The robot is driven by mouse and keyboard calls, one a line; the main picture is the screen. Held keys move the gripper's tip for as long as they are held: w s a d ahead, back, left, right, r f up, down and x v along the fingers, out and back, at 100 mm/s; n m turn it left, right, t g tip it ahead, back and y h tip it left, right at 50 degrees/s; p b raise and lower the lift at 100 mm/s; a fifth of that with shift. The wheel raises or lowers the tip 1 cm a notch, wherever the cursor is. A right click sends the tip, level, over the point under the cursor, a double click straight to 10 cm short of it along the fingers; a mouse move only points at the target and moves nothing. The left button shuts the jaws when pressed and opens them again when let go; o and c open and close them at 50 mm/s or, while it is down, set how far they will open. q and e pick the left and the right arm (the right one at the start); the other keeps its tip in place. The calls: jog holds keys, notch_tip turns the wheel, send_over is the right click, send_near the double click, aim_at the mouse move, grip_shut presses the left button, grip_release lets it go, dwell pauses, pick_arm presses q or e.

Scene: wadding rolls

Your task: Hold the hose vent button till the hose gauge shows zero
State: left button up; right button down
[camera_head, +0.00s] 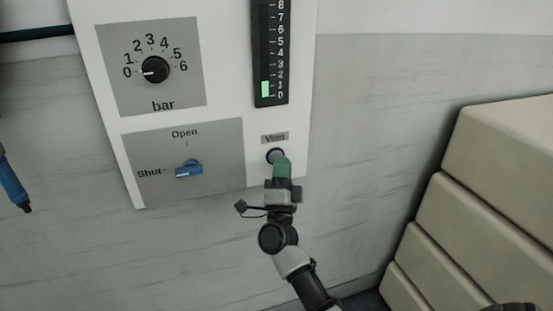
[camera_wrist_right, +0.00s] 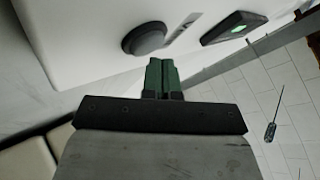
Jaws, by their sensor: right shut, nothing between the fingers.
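The round dark vent button (camera_head: 272,155) sits under the "Vent" label on the white panel. The hose gauge (camera_head: 271,50) above it is a black vertical scale; its short green bar (camera_head: 265,89) stands above 0, between about 1 and 2. My right gripper (camera_head: 281,160) is shut and empty, its green fingertips at the button and partly covering it. In the right wrist view the button (camera_wrist_right: 145,38) shows just beyond the fingertips (camera_wrist_right: 160,62); I cannot tell whether they touch it. My left gripper is not in view.
A bar dial (camera_head: 155,69) points near 0. A blue valve handle (camera_head: 189,169) points toward "Shut". A blue tool-like piece (camera_head: 13,186) hangs at the left. Cream stacked rolls or padding (camera_head: 470,200) stand at the right. The wall between panel and stack is clear.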

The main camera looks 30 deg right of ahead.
jog(key=shift+w+d, duration=0.1)
jog(key=shift+w, duration=0.25)
dwell(0.7)
jog(key=shift+s, duration=0.1)
dwell(1.4)
jog(key=shift+s+a, duration=0.2)
jog(key=shift+s, duration=0.5)
jog(key=s+p, duration=0.1)
jog(key=s, duration=0.1)
jog(key=s+a+p, duration=0.1)
jog(key=s, duration=0.2)
jog(key=shift+w, duration=0.1)
dwell(0.4)
